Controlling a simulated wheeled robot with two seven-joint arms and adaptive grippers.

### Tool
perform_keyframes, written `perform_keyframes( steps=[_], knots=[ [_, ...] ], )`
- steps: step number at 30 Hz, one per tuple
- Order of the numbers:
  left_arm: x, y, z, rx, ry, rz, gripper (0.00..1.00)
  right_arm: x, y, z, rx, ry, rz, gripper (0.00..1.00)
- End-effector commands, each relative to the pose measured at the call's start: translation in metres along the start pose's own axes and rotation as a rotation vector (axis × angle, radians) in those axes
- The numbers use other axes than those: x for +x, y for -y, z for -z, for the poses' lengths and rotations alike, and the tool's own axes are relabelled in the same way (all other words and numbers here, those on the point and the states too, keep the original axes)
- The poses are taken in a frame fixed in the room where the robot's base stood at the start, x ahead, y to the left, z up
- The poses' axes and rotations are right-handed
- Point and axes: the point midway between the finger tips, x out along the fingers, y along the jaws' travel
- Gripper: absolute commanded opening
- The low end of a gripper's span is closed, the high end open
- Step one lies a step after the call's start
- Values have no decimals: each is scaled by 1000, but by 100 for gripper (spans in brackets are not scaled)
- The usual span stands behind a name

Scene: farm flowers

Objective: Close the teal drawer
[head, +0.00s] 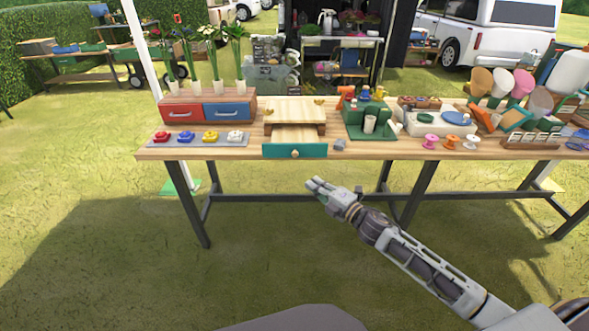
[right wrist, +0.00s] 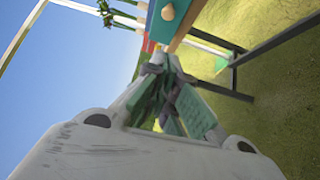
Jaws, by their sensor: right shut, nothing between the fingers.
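The teal drawer (head: 295,151) sticks out toward me from the wooden box (head: 296,112) on the table, so it stands open. Its round wooden knob (head: 295,154) is in the middle of the teal front. In the right wrist view, the teal front and knob (right wrist: 168,12) show at the top, with the front cut off by the frame. My right gripper (head: 313,184) is shut and empty, in front of and below the drawer, apart from it. It also shows in the right wrist view (right wrist: 165,62). My left gripper is not in view.
On the wooden table (head: 370,149), a chest with red and blue drawers (head: 207,110) stands left of the box. A tray of coloured buttons (head: 200,138) lies before it. Grass in front is clear.

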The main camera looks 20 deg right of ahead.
Motion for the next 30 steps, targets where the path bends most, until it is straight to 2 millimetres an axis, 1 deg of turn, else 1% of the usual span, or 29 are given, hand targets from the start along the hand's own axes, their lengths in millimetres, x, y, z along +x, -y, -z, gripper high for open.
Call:
perform_keyframes(
  steps=[16, 22, 30],
  knots=[
    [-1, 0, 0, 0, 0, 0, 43, 3, -1, 0, -1, -1, -2, 0],
    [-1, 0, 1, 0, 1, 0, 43, 11, -1, 0, -1, 0, -2, 0],
    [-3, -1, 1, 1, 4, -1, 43, 27, -1, 0, -1, -1, -2, 0]
  ],
)
